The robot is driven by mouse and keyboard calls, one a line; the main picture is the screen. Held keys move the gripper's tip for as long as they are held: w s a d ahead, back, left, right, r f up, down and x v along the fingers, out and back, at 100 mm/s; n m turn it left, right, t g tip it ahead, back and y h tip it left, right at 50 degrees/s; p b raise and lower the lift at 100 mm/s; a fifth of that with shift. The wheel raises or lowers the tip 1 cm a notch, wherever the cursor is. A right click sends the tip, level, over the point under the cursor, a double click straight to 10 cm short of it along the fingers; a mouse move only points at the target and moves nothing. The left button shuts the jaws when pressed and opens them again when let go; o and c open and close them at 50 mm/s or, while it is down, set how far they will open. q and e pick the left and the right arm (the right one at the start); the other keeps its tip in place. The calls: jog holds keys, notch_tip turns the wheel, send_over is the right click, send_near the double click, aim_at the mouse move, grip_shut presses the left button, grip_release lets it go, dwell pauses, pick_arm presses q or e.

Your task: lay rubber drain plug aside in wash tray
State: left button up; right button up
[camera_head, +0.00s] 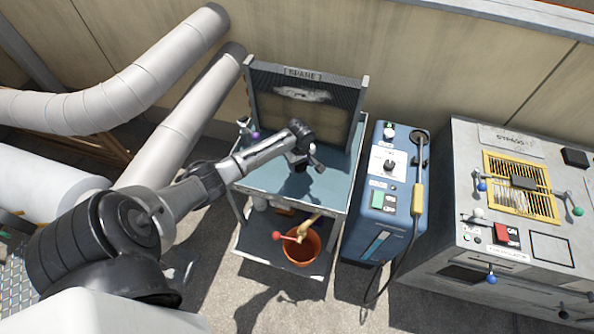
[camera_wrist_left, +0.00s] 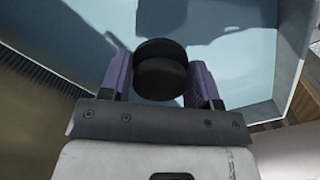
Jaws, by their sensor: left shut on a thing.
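The rubber drain plug (camera_wrist_left: 161,70) is black and round, with two thick disc-shaped parts. My left gripper (camera_wrist_left: 161,80) is shut on it, with a purple-grey finger on each side. In the head view my left gripper (camera_head: 305,163) hangs over the blue-grey wash tray (camera_head: 325,194) on top of a cart. The plug is too small and dark to make out surely there. The wash tray fills much of the left wrist view (camera_wrist_left: 240,62), with its pale wall at the right. I cannot tell how far the plug is above the tray floor. My right gripper is not in view.
A finned panel marked SPARE (camera_head: 305,93) stands at the tray's back. An orange bucket (camera_head: 302,250) with handled tools sits on the shelf below. A blue machine (camera_head: 385,195) and a grey condenser (camera_head: 520,190) stand to the right. The tray's front is clear.

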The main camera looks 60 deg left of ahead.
aim_at(297, 169)
pick_arm(q)
jog(key=shift+s+a+f, duration=0.25)
jog(key=shift+a+f, duration=0.15)
notch_tip(297, 169, down, 4)
jog(key=shift+r+b, duration=0.15)
jog(key=shift+b, duration=0.9)
jog(key=o, duration=0.9)
